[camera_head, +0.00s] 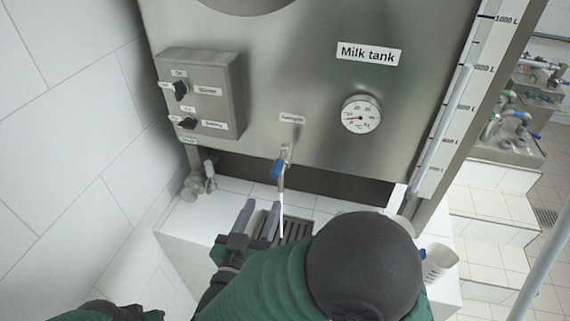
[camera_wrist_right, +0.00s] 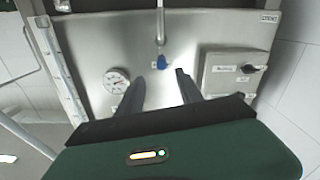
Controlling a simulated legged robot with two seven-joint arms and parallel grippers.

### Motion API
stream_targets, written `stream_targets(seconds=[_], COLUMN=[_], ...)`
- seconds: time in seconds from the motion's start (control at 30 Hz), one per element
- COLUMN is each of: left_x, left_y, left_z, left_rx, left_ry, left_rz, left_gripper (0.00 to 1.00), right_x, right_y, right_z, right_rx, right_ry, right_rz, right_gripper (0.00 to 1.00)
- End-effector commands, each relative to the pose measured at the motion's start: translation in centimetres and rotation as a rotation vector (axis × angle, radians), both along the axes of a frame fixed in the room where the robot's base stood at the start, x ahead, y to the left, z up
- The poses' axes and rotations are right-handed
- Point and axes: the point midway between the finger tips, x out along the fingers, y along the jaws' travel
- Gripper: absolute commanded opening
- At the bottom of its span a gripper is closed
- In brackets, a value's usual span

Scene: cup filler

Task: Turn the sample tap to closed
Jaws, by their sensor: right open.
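The sample tap (camera_head: 284,157) sticks out of the steel milk tank's front, under a small label. Its blue handle (camera_head: 277,169) hangs at the spout, and a thin white stream (camera_head: 282,212) runs from it to the drain. The right wrist view shows the blue handle (camera_wrist_right: 162,62) upside down, beyond the fingertips. My right gripper (camera_head: 261,204) is open and empty, below and slightly left of the handle, apart from it. Its two fingers also show in the right wrist view (camera_wrist_right: 160,77), either side of the handle's line. My left gripper's fingers are not visible; only dark arm parts show bottom left.
A drain grate (camera_head: 297,230) lies in the white tiled ledge under the tap. A switch box (camera_head: 203,92) is left of it, a dial gauge (camera_head: 361,114) right. A lower valve (camera_head: 198,180) is left. A white jug (camera_head: 440,262) stands right, behind my right arm.

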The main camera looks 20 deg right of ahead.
Motion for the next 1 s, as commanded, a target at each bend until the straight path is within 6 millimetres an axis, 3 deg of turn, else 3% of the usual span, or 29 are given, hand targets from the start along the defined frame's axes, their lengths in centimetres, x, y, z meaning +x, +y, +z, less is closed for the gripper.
stream_targets(seconds=[0.6,0.77,1.0], left_x=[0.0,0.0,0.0], left_y=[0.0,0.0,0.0], left_z=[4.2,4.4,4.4], left_rx=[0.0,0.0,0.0], left_ry=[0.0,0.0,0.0], left_rz=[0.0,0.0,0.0], left_gripper=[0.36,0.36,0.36], right_x=[11.9,13.2,13.3], right_y=[-7.8,-8.5,-8.6], right_z=[0.4,0.2,0.2], right_rx=[-0.001,-0.001,0.0], right_ry=[-0.001,-0.001,-0.002], right_rz=[0.0,0.003,0.003], right_gripper=[0.43,0.43,0.43])
